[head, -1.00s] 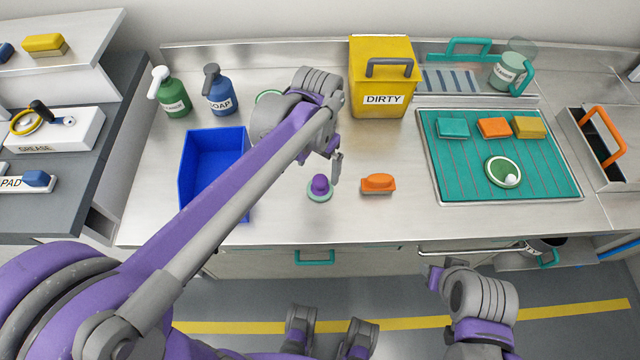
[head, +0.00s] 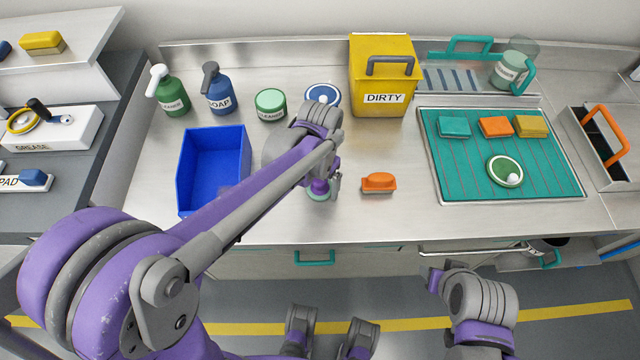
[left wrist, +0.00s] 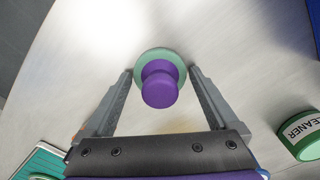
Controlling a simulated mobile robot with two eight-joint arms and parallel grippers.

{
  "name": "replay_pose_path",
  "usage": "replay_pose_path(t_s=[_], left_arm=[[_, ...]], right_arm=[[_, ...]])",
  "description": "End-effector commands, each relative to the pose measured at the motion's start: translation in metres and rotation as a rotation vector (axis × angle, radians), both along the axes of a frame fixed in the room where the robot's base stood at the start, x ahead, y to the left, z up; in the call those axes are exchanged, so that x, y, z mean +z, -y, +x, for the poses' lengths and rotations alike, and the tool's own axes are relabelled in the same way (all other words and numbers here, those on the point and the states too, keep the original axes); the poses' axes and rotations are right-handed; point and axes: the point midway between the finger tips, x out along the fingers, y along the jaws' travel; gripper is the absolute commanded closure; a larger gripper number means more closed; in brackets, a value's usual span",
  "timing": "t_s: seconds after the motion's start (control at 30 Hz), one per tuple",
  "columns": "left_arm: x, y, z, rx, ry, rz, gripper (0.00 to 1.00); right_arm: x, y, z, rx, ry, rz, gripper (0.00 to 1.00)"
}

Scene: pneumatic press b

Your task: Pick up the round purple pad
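The round purple pad (head: 319,190) stands on the steel counter between the blue bin and the orange pad. It has a purple knob on a pale green round base, and in the head view my left gripper partly hides it. In the left wrist view the pad (left wrist: 160,87) lies between the two fingers of my left gripper (left wrist: 159,85), with a small gap visible on each side. The left gripper (head: 325,188) is open and above or around the pad. My right gripper (head: 433,276) is low in front of the counter; its fingers are too unclear to judge.
An orange pad (head: 379,182) lies just right of the purple one. A blue bin (head: 187,165) stands left, a yellow DIRTY bin (head: 384,98) behind. A teal mat (head: 540,180) holding several pads is at right. A green cleaner tub (head: 271,104) and bottles stand behind.

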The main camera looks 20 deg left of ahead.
Motion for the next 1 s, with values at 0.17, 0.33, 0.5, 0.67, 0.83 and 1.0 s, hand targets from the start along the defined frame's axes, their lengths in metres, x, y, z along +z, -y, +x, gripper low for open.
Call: replay_pose_path(t_s=[0.17, 0.33, 0.5, 0.67, 0.83, 1.0], left_arm=[[0.0, 0.0, 0.0, 0.0, 0.0, 0.0, 0.41], [0.0, 0.0, 0.0, 0.0, 0.0, 0.0, 0.72], [0.0, 0.0, 0.0, 0.0, 0.0, 0.0, 0.84], [0.008, 0.0, 0.0, 0.0, 0.0, 0.0, 0.85], [0.039, 0.0, 0.0, 0.0, 0.0, 0.0, 0.85], [0.073, 0.0, 0.0, 0.0, 0.0, 0.0, 0.85]], right_arm=[[0.0, 0.0, 0.0, 0.0, 0.0, 0.0, 0.5], [0.0, 0.0, 0.0, 0.0, 0.0, 0.0, 0.5], [0.0, 0.0, 0.0, 0.0, 0.0, 0.0, 0.5], [0.001, 0.0, 0.0, 0.0, 0.0, 0.0, 0.5], [0.007, 0.0, 0.001, 0.0, 0.002, 0.0, 0.5], [0.011, 0.0, 0.001, 0.0, 0.004, 0.0, 0.5]])
